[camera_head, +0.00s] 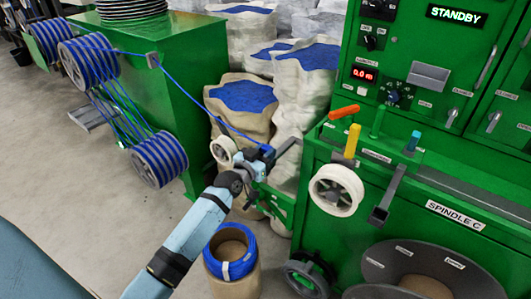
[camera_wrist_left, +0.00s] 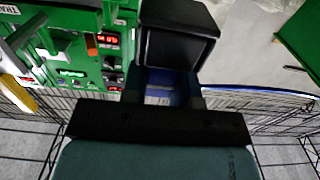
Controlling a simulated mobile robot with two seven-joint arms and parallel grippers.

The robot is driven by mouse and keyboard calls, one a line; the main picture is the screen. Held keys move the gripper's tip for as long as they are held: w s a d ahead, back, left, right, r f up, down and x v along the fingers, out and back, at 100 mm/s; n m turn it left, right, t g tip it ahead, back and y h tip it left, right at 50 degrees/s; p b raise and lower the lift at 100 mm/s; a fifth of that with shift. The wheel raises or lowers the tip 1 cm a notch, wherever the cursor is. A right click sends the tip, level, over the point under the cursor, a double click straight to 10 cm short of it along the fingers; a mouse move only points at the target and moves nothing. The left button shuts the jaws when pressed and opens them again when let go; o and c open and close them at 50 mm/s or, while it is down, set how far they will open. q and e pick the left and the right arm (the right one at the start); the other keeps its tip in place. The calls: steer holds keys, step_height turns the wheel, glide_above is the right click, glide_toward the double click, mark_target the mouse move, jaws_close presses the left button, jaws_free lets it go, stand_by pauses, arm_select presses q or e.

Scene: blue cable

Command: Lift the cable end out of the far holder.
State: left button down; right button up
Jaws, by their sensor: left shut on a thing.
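The blue cable (camera_head: 205,103) runs from a grey guide (camera_head: 153,60) on the green stand down to my left gripper (camera_head: 262,158). My left gripper is shut on the cable's end piece, a blue part that shows between the fingers in the left wrist view (camera_wrist_left: 164,88). A dark block (camera_wrist_left: 178,35) stands right in front of the fingers there, apparently the holder. In the head view a small dark piece (camera_head: 287,147) sits just beyond the fingers. Whether the end is still seated in it cannot be told. My right gripper is not in view.
A white wheel (camera_head: 223,151) is close to the left of my gripper, and another white wheel (camera_head: 336,190) is on the green machine (camera_head: 450,265) to the right. A blue cable coil (camera_head: 229,250) stands below. Sacks (camera_head: 243,98) stand behind.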

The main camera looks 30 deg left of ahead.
arm_select(q)
steer(key=shift+r+p, duration=0.35)
stand_by(0.7)
steer(key=shift+r+p, duration=0.45)
steer(key=shift+p, duration=0.05)
stand_by(0.4)
steer(key=shift+r, duration=0.25)
stand_by(0.4)
steer(key=shift+r+p, duration=2.75)
steer(key=shift+p, duration=0.05)
